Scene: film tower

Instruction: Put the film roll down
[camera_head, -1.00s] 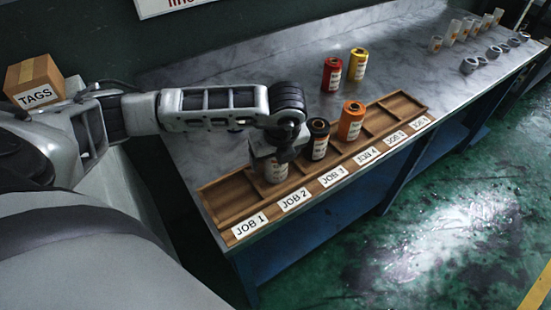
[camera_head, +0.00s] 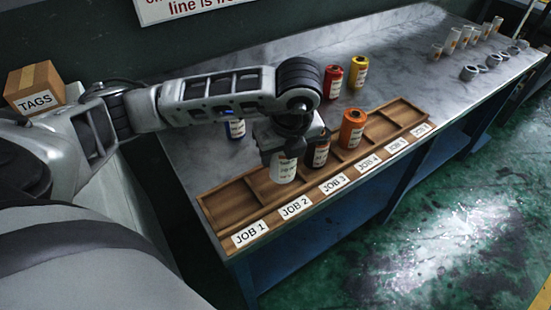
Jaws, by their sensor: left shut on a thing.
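A film roll (camera_head: 284,171) with a white label hangs upright under my left gripper (camera_head: 287,150), which is shut on it. The roll is over the JOB 2 compartment of the wooden tray (camera_head: 228,205). Its top is hidden by the gripper, and I cannot tell whether its bottom touches the tray floor. A black film roll (camera_head: 318,152) stands in the tray right beside the gripper, partly covered by it. An orange film roll (camera_head: 353,128) stands in the tray further right. My right gripper is not in view.
A blue roll (camera_head: 235,128) stands on the marble bench behind my left arm. Red (camera_head: 332,82) and yellow (camera_head: 358,72) rolls stand further back. Pale tubes (camera_head: 450,42) and grey rings (camera_head: 470,73) are at the far right. The JOB 1 compartment looks empty.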

